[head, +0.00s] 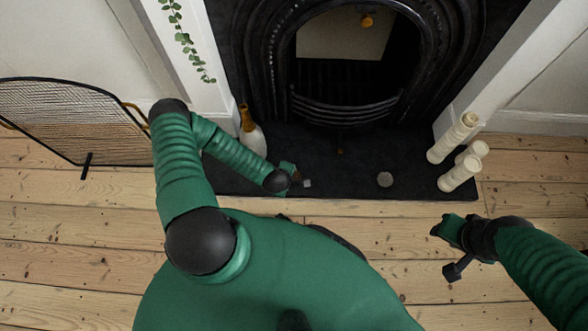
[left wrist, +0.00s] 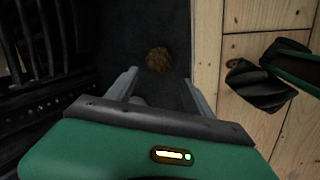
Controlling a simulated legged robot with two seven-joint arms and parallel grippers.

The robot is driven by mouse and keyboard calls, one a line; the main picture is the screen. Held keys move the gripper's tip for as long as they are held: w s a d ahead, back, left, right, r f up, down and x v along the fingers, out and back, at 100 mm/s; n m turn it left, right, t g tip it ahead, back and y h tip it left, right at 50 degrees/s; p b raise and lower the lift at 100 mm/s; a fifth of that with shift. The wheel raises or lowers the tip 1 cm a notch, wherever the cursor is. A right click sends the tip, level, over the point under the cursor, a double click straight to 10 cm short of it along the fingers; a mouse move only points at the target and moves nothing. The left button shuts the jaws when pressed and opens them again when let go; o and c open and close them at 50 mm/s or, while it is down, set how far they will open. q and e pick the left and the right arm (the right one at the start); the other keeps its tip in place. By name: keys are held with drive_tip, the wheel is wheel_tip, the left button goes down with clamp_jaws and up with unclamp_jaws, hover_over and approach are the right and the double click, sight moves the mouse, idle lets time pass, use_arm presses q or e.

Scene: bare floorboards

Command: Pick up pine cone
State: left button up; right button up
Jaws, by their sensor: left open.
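The pine cone (left wrist: 159,60) is a small brown rough clump on the dark hearth in the left wrist view, ahead of and between my left gripper's fingers, not touching them. In the head view, a small round greyish lump (head: 385,179) on the hearth appears to be the pine cone, though its colour is unclear. My left gripper (head: 301,181) is low over the hearth's front, left of that lump. Its two fingers (left wrist: 163,88) are spread and empty in the wrist view. My right gripper (head: 440,228) hangs over the floorboards at right; its jaw is unclear.
The black fireplace with its grate (head: 345,105) stands behind the hearth (head: 340,185). Pale pillar candles (head: 460,172) stand at the hearth's right end. A white and amber vase (head: 251,132) is behind my left forearm. A mesh screen (head: 75,120) stands left.

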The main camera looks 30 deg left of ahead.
use_arm(q)
drive_tip(key=b+x, duration=0.4)
drive_tip(key=x, duration=0.5)
drive_tip(key=shift+s, duration=0.1)
drive_tip(key=b+x, duration=0.5)
drive_tip(key=shift+s+a, duration=0.1)
drive_tip(key=shift+r, duration=0.15)
drive_tip(key=c, duration=1.1)
drive_tip(key=shift+r, duration=0.1)
